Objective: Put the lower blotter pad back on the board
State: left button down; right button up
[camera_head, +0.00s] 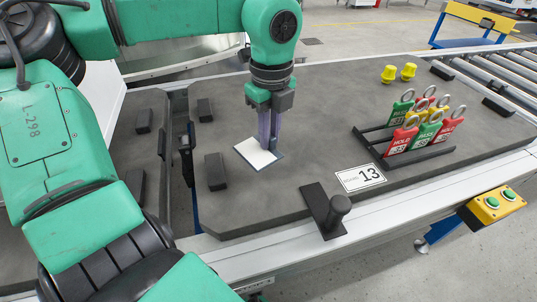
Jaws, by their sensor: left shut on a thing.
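A small square blotter pad (250,152), white on top with a dark blue edge, is at the left part of the dark grey board (300,185). My left gripper (269,146) points straight down over the pad, its fingers shut on it. The fingertips cover part of the pad's right side. The pad looks level and close to the board; I cannot tell whether it touches it. Only one pad shows, and my right gripper is not in view.
Black blocks (215,171) stand on the board's left. The board's middle is clear.

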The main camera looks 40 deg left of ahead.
pick_arm(q)
send_over(269, 172)
notch_tip(269, 172, down, 5)
jog(key=shift+d+f+b, duration=0.1)
jog(key=shift+f+b, duration=0.05)
jog(key=shift+b, duration=0.25)
notch_tip(269, 172, down, 3)
jog(key=shift+r, duration=0.2)
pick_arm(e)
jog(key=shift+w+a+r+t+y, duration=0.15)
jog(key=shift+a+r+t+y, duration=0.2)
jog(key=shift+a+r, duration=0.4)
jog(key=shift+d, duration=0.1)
pick_arm(q)
jog(key=shift+f+b, duration=0.1)
jog(key=shift+b, duration=0.2)
jog(key=c, duration=0.8)
grip_release()
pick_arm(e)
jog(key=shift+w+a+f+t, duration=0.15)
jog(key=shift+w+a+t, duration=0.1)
